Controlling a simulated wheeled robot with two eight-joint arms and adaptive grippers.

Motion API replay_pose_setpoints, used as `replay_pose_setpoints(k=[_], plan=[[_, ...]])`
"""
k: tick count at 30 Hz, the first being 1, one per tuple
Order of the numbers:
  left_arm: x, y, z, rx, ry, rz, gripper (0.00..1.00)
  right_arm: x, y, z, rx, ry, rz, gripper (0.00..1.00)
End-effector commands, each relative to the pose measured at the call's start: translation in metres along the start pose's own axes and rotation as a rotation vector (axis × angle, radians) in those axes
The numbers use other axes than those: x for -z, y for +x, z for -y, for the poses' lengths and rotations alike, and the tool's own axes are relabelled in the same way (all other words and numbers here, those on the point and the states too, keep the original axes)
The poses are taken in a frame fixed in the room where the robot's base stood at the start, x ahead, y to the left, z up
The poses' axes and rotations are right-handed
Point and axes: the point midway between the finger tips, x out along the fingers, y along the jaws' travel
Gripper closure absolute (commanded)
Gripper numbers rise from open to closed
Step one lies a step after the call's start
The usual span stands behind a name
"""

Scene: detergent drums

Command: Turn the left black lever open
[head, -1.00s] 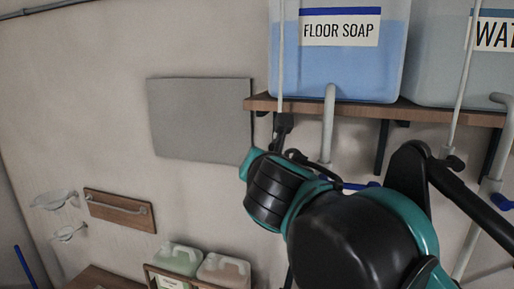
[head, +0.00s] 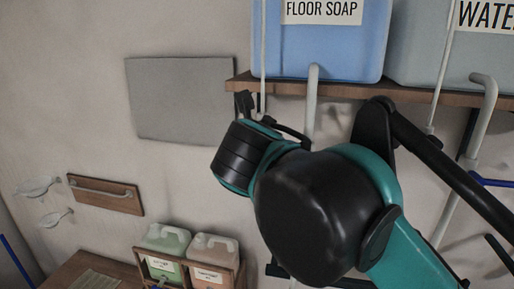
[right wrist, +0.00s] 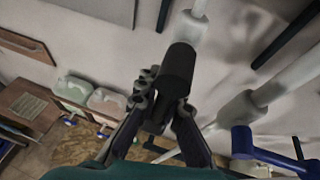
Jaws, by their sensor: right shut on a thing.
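The left black lever (right wrist: 178,72) shows in the right wrist view as a dark cylinder at the end of a white rod. My right gripper (right wrist: 163,108) has its fingers closed around the lower part of this lever. In the head view my right gripper (head: 243,103) reaches up to the foot of the thin white rod (head: 263,55) in front of the floor soap drum (head: 335,50). There the lever cannot be told apart from the dark fingertips. My left gripper is not in view.
A wooden shelf (head: 420,94) carries the floor soap drum and the water drum (head: 430,60). A pale pipe (head: 312,100) stands close beside my right wrist. A blue lever (right wrist: 255,143) is at right in the wrist view. Two jugs (head: 165,240) stand in a crate below.

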Motion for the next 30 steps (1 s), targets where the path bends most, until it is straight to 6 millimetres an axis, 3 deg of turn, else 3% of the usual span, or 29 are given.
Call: replay_pose_setpoints(k=[9,12,13,23,30], plan=[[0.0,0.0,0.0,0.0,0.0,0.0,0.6,0.0,0.0,0.0,0.001,-0.003,-0.001,1.0],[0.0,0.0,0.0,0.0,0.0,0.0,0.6,0.0,0.0,0.0,0.001,-0.003,0.0,0.73],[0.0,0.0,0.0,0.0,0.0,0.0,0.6,0.0,0.0,0.0,0.001,-0.002,0.0,0.7],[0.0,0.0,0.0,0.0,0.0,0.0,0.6,0.0,-0.003,0.0,0.0,-0.002,0.0,0.7],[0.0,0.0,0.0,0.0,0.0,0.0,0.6,0.0,-0.04,-0.001,-0.004,-0.004,0.0,0.7]])
